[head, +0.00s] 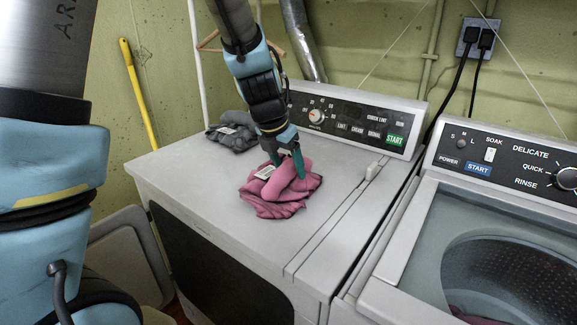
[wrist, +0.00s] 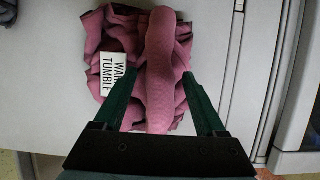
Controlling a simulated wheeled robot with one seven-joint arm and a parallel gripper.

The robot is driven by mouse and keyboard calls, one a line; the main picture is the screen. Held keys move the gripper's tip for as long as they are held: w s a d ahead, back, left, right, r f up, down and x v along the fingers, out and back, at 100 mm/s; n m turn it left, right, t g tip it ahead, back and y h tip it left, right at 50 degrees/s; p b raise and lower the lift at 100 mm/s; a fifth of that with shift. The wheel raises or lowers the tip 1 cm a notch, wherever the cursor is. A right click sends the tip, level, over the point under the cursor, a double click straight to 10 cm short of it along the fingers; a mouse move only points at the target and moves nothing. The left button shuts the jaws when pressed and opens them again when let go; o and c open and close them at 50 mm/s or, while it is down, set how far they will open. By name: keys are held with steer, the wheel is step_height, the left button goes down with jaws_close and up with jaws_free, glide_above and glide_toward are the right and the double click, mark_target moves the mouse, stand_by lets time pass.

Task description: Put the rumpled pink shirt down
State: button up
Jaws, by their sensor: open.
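The rumpled pink shirt (head: 285,192) lies in a heap on the white top of the dryer (head: 190,190). A white care label shows on its left side, and in the wrist view the shirt (wrist: 158,60) has a thick fold running up its middle. My gripper (head: 288,165) points down at the shirt from above. In the wrist view its green fingers (wrist: 165,92) are open, one on each side of the fold. I cannot tell whether the fingers touch the cloth.
A dark grey garment (head: 232,132) lies at the back left of the dryer top, before the control panel (head: 345,122). An open washer (head: 480,240) stands to the right, with pink cloth low in its drum. The dryer top's front left is clear. A yellow pole (head: 138,92) leans on the wall.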

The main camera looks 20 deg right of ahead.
steer(key=p+v, duration=0.1)
steer(key=v, duration=1.1)
steer(key=a+f+m+y, duration=0.1)
steer(key=a+f+m, duration=0.3)
steer(key=a+m, duration=0.8)
steer(key=s+a+f+m+y, duration=0.1)
steer(key=a+f+m, duration=0.4)
steer(key=a+m, duration=0.8)
steer(key=a+y, duration=0.1)
steer(key=a, duration=0.2)
steer(key=shift+a+f+g+y, duration=0.3)
steer(key=shift+a, duration=0.1)
